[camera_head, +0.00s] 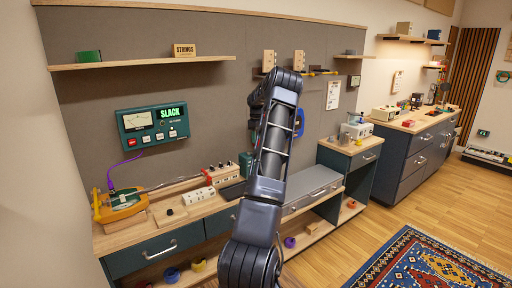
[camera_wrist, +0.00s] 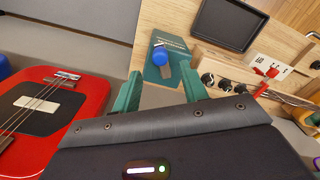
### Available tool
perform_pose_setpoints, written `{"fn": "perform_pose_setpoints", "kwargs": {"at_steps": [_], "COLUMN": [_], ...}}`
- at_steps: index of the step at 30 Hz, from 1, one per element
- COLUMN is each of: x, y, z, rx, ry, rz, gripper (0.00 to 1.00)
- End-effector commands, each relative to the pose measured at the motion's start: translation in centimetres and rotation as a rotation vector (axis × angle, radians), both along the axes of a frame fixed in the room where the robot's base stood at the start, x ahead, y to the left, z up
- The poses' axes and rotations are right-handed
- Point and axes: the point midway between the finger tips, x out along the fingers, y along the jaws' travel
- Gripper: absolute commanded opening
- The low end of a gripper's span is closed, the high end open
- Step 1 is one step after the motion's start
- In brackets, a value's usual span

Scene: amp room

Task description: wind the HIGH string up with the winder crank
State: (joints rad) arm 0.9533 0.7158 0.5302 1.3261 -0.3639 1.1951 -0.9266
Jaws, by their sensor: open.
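My gripper (camera_wrist: 160,86) is open, with two green fingers apart and nothing between them in the wrist view. Beyond the fingers, a dark green block with a blue round part (camera_wrist: 160,55) lies on the wooden bench. I cannot tell which string is HIGH.
The green tuner (camera_head: 152,125) on the wall reads SLACK. A red guitar-like body with strings (camera_wrist: 50,110) is close on the left in the wrist view. A dark tray (camera_wrist: 228,22) lies on the bench. Shelves hang above; open floor is at right.

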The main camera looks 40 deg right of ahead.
Motion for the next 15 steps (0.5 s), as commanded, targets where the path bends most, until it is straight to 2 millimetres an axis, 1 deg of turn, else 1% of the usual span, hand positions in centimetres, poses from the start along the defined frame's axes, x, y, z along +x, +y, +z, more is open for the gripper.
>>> {"fn": "perform_pose_setpoints", "kwargs": {"at_steps": [1,6,10,15], "x": [0.0,0.0,0.0,0.0], "y": [0.0,0.0,0.0,0.0], "z": [-1.0,-3.4,-4.6,-5.3], "rx": [0.001,0.001,0.000,-0.001], "ry": [0.002,0.001,0.001,-0.001], "rz": [0.001,-0.001,0.000,0.000], "gripper": [0.43,0.43,0.43,0.43]}}
